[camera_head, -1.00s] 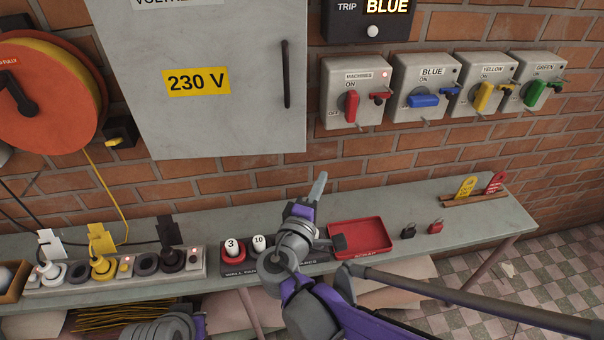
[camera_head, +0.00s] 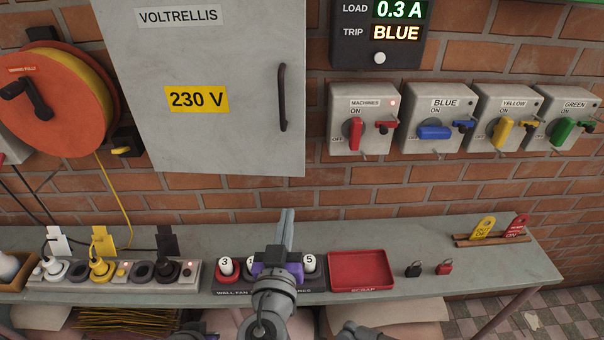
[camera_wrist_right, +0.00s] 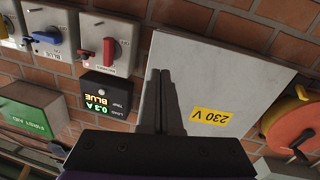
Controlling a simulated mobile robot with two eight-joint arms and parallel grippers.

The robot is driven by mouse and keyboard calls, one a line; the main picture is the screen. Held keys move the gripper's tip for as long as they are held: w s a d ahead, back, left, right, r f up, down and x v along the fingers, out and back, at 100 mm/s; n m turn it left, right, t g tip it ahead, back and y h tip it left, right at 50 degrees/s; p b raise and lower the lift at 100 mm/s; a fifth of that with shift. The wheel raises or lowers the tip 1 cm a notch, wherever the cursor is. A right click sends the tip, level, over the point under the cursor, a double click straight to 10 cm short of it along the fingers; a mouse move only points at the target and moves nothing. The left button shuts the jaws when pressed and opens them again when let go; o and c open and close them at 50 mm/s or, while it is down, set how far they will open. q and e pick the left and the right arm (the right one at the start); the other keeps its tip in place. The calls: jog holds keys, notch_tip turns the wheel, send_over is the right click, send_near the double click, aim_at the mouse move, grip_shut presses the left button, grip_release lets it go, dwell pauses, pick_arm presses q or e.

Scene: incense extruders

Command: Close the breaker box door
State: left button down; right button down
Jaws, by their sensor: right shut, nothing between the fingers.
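The breaker box door (camera_head: 215,125) is a large grey panel on the brick wall with a VOLTRELLIS label, a yellow 230 V label and a dark vertical handle (camera_head: 283,98) near its right edge. I cannot tell how far it stands from its frame. My right gripper (camera_head: 287,215) is shut and empty, fingers pointing up, below the door's lower right corner in the picture and apart from the handle. In the right wrist view, which is upside down, the shut fingers (camera_wrist_right: 161,72) overlap the door's handle-side edge (camera_wrist_right: 185,75) and the handle is hidden. My left gripper is out of view.
A load display (camera_head: 378,35) and several switch boxes, the red-handled one (camera_head: 358,100) nearest, are right of the door. An orange cable reel (camera_head: 45,100) hangs left. The bench below holds power sockets (camera_head: 120,272), numbered plugs and a red tray (camera_head: 361,283).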

jog(key=m, duration=0.1)
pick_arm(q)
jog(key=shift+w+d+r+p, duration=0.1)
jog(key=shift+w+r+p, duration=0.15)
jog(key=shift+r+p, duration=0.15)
pick_arm(e)
send_near(291, 163)
jog(key=shift+y, duration=0.4)
jog(key=w, duration=0.7)
jog(key=shift+d+f, duration=0.4)
jog(key=shift+s, duration=0.1)
